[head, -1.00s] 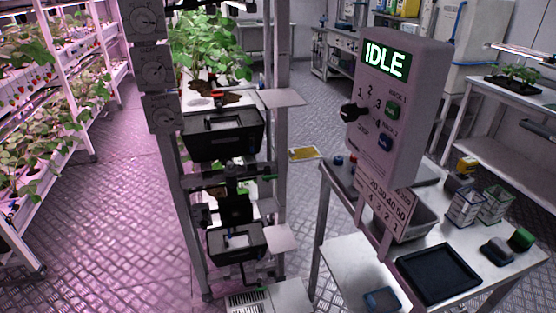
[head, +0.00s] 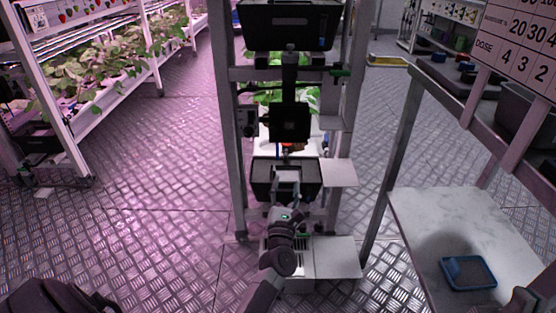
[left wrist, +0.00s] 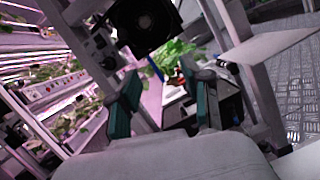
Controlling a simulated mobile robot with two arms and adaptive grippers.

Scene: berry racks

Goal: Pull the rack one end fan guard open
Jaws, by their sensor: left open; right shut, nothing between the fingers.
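The rack end fan (head: 290,122) is a black square unit in the middle of the rack end, under a dark rod. In the left wrist view the round fan (left wrist: 147,20) is at the top, beyond the fingers. I cannot make out its guard separately or tell how it stands. My left gripper (head: 286,195) is below the fan, in front of the lower black tray (head: 258,187), apart from the fan. Its green-padded fingers (left wrist: 163,103) are spread and empty. My right gripper (head: 525,299) is partly cut off at the lower right edge, shut and empty.
A larger black tray (head: 290,25) sits above the fan. Rack posts (head: 233,150) flank it, and a pale side plate (head: 338,173) juts out right. A white table (head: 440,225) with a blue-rimmed tray (head: 468,272) stands at right.

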